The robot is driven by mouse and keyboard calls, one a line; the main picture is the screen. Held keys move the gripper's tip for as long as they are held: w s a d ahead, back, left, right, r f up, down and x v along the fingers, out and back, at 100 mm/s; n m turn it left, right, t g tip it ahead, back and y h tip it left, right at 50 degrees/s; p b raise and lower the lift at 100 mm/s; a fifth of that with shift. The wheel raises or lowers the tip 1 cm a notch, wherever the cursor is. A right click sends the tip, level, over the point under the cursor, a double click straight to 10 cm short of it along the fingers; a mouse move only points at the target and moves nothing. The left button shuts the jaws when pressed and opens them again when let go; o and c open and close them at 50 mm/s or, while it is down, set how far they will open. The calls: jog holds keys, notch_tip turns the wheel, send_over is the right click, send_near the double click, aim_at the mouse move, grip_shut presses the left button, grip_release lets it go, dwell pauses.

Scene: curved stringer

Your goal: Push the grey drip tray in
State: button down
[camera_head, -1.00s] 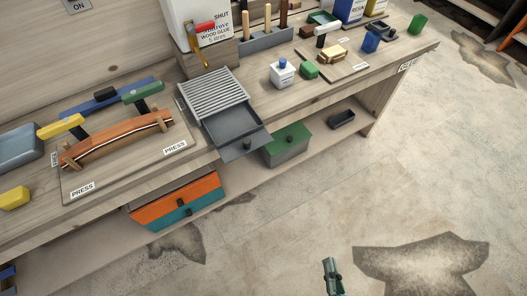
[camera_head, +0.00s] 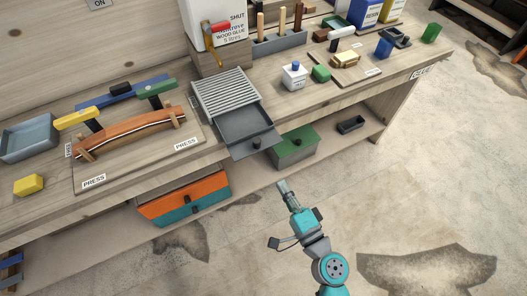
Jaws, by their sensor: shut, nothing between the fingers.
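The grey drip tray (camera_head: 243,124) is pulled out from under the slatted grey grate (camera_head: 223,92) on the bench. Its front with a small dark knob (camera_head: 257,143) sticks out past the bench edge. My gripper (camera_head: 282,186) is shut and empty, in front of the bench, below and right of the tray front in the picture. It is apart from the tray, with open space between them.
The wood glue container (camera_head: 212,28) with its red-handled tap stands behind the grate. A clamped curved stringer (camera_head: 130,135) lies on the left. A green box (camera_head: 293,146) and an orange drawer unit (camera_head: 185,196) sit below the bench top. A white bottle (camera_head: 294,76) stands right of the tray. The floor in front is free.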

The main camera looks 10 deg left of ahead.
aim_at(259, 147)
jog(key=x, duration=1.1)
jog(key=shift+w+a, duration=0.2)
jog(key=shift+w, duration=0.05)
jog(key=shift+w+a, duration=0.1)
jog(key=shift+w, duration=0.05)
jog(key=x, duration=0.4)
jog(key=f+x, duration=0.1)
jog(key=x, duration=0.7)
jog(key=shift+w+f, duration=0.15)
jog(key=shift+a, duration=0.1)
jog(key=shift+w, duration=0.1)
jog(key=v, duration=1.2)
